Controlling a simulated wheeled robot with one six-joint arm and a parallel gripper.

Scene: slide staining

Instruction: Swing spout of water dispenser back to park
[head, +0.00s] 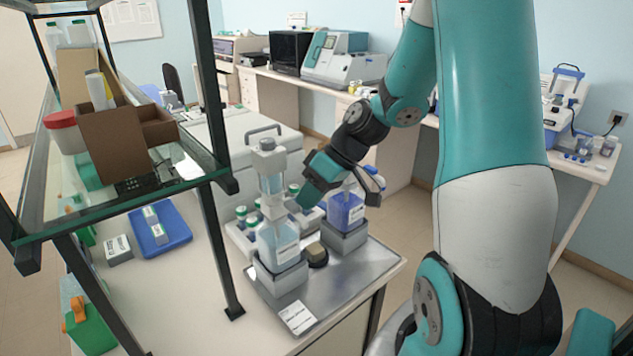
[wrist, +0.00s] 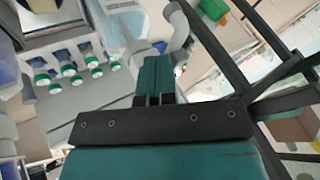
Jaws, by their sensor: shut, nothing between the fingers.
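The water dispenser (head: 278,243) is a clear, pale blue bottle with a tall grey-white pump head (head: 268,165). It stands upright in a grey holder at the front of the steel tray. My gripper (head: 305,203) is shut and empty, pointing down just right of the pump head. In the wrist view the closed teal fingers (wrist: 154,66) lie close beside the pale bottle (wrist: 122,32). A light grey curved part (wrist: 180,28), which looks like the spout, is just beyond and right of the fingertips. I cannot tell whether they touch.
Several green-capped vials (head: 248,220) sit in a rack to the left. A dark-framed glass shelf (head: 125,205) stands left of the dispenser. The tray's front right (head: 365,270) is clear.

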